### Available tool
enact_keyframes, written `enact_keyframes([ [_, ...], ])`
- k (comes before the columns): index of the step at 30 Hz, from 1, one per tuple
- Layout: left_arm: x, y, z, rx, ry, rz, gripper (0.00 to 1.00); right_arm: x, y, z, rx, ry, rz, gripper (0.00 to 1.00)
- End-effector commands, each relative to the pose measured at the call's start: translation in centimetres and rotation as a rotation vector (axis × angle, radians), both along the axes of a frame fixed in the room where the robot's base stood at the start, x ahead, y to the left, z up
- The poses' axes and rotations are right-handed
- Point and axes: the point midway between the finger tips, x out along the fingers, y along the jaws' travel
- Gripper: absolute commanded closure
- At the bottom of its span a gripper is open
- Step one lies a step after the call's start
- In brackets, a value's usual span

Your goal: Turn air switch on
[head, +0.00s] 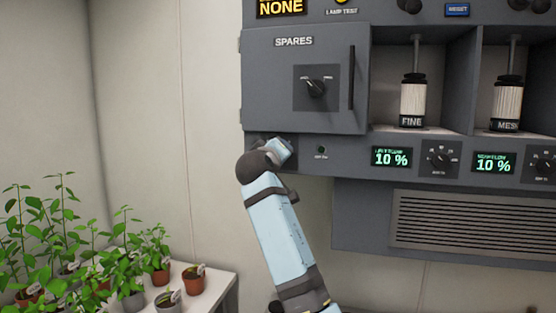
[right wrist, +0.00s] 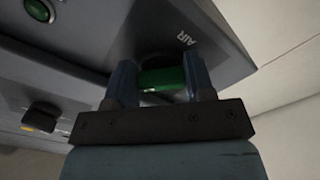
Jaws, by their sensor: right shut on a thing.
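The air switch (right wrist: 163,78) is a green piece on a dark grey panel, with the label AIR beside it in the right wrist view. My right gripper (right wrist: 161,88) is shut on it, with one finger on each side. The fingers hide part of the switch, so I cannot tell its setting. In the head view my right arm reaches up to the lower left of the grey panel (head: 300,130), below the SPARES door, and its wrist hides the switch there. My left gripper is not in view.
The SPARES door (head: 270,90) is shut above my wrist. Displays reading 10 % (head: 391,157) and dials (head: 440,160) lie to the right, above a vent grille (head: 470,222). Potted plants stand on a white table (head: 215,292) at lower left. A green lamp (right wrist: 38,10) shows in the right wrist view.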

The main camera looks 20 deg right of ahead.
Motion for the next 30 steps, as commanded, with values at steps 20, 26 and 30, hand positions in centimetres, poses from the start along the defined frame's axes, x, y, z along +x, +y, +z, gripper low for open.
enact_keyframes([
  [20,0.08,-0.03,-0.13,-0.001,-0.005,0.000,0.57,0.03,0.05,-0.15,0.047,-0.028,0.000,0.75],
  [26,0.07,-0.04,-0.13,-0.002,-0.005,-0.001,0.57,0.03,0.04,-0.10,0.046,-0.028,0.001,0.40],
  [30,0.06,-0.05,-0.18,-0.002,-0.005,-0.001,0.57,-0.05,0.10,-0.09,0.045,-0.030,0.001,0.40],
])
